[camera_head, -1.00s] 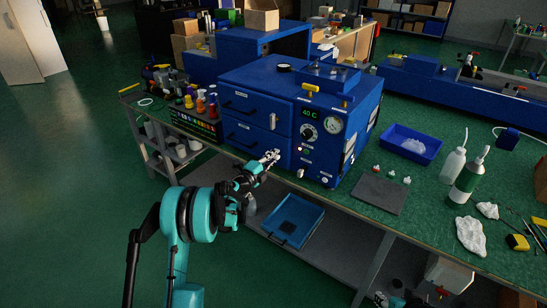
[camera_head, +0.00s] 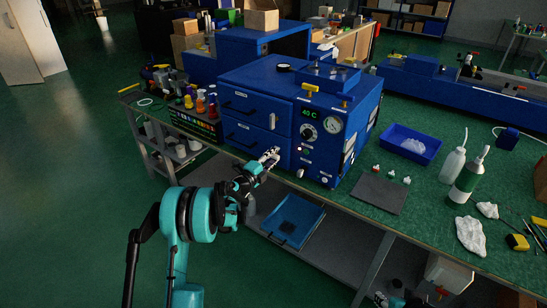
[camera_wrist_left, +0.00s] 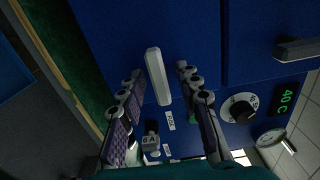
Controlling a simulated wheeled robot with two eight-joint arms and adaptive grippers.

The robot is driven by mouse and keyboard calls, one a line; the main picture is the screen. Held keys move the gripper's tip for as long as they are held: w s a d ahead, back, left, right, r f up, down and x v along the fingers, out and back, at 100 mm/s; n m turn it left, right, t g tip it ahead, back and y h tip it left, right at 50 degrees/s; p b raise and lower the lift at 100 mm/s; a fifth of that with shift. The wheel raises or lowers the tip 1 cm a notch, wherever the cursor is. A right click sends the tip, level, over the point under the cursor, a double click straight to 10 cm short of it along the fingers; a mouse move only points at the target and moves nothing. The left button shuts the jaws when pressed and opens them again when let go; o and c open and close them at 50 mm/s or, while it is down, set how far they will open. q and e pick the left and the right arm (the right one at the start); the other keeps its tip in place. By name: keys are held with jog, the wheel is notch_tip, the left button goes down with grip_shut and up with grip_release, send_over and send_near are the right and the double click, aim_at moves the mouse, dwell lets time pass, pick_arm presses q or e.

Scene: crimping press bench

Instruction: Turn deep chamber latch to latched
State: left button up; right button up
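The blue press cabinet (camera_head: 255,95) has an upper and a lower chamber front, each with a dark bar handle. A pale latch lever (camera_wrist_left: 157,75) on the lower front stands between my left gripper's fingers in the left wrist view. It lies crosswise to the upper front's latch (camera_head: 272,121), which also shows in the left wrist view (camera_wrist_left: 297,50) and stands upright. My left gripper (camera_head: 272,156) is at the lower front's right side. Its fingers (camera_wrist_left: 157,85) are apart, one each side of the lever, with gaps visible. The chamber labels are too small to read. My right gripper is not seen.
A temperature display (camera_head: 309,113), dial (camera_head: 308,132) and gauge (camera_head: 333,124) sit right of the fronts. A blue tray (camera_head: 292,221) lies on the shelf below. A grey plate (camera_head: 378,194) and blue bin (camera_head: 411,144) are on the bench at right.

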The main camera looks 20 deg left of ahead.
pick_arm(q)
jog(key=v, duration=1.2)
jog(key=shift+r, duration=0.15)
jog(key=s+a+r+n+y, duration=0.2)
jog(key=s+r+n+y, duration=0.25)
jog(key=r+n, duration=0.35)
jog(key=s+a+r+n+y, duration=0.1)
jog(key=s+r+n+y, duration=0.2)
jog(key=r+n+y, duration=0.5)
jog(key=s+d+f+n+g+h, duration=0.2)
jog(key=s+d+f+g, duration=0.1)
jog(key=s, duration=0.6)
jog(key=s+d+f+n+g+h, duration=0.2)
jog(key=s+d+f, duration=0.3)
jog(key=s, duration=0.5)
jog(key=s+d+f+n+g+h, duration=0.2)
jog(key=s+d+f+g, duration=0.2)
jog(key=s, duration=0.6)
jog(key=shift+d+f+g, duration=0.25)
jog(key=shift+f+g, duration=0.15)
jog(key=shift+f, duration=0.3)
